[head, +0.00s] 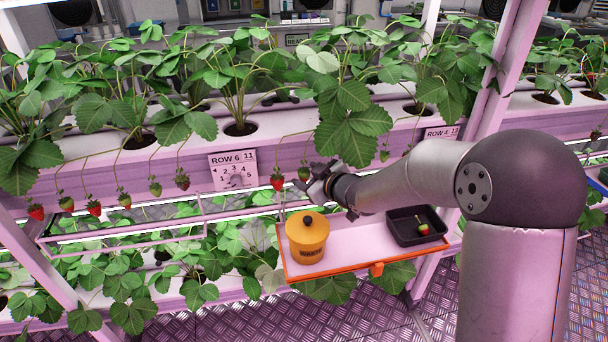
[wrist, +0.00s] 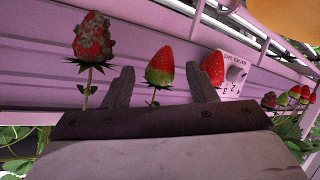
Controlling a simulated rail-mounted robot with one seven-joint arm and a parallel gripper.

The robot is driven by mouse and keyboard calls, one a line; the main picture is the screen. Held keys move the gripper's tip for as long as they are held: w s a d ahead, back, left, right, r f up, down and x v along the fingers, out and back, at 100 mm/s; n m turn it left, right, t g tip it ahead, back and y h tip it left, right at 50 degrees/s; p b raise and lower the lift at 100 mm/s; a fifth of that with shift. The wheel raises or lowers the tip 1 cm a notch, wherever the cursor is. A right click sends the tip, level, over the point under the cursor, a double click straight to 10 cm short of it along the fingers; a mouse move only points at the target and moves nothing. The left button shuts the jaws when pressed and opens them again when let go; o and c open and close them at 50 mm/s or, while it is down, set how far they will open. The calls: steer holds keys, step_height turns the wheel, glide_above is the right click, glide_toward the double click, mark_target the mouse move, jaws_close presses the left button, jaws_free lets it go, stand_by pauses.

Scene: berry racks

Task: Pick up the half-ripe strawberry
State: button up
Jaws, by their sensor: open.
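In the wrist view, which looks upside down, a half-ripe strawberry (wrist: 159,66), red at the tip and green near its leafy cap, shows between the two fingers of my open gripper (wrist: 161,72). I cannot tell how deep it lies between them; no contact shows. A berry with grey mould patches (wrist: 91,38) is left of the fingers, and a red strawberry (wrist: 212,67) shows behind the right finger. In the head view my gripper (head: 318,184) is at the rack front, close to a greenish berry (head: 304,173) and right of a red one (head: 277,182).
Several berries hang along the gutter at left. A numbered sign (head: 234,171) is on the gutter.

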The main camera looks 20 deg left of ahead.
steer(key=shift+x, duration=1.1)
steer(key=c, duration=0.7)
steer(key=shift+o, duration=0.2)
steer(key=shift+r, duration=0.55)
steer(key=shift+s+d+r, duration=0.15)
steer(key=shift+r, duration=0.1)
steer(key=s+d, duration=0.4)
steer(key=s, duration=0.3)
steer(key=s+d+b, duration=0.1)
steer(key=s+d, duration=0.4)
steer(key=s, duration=0.3)
steer(key=shift+b, duration=0.3)
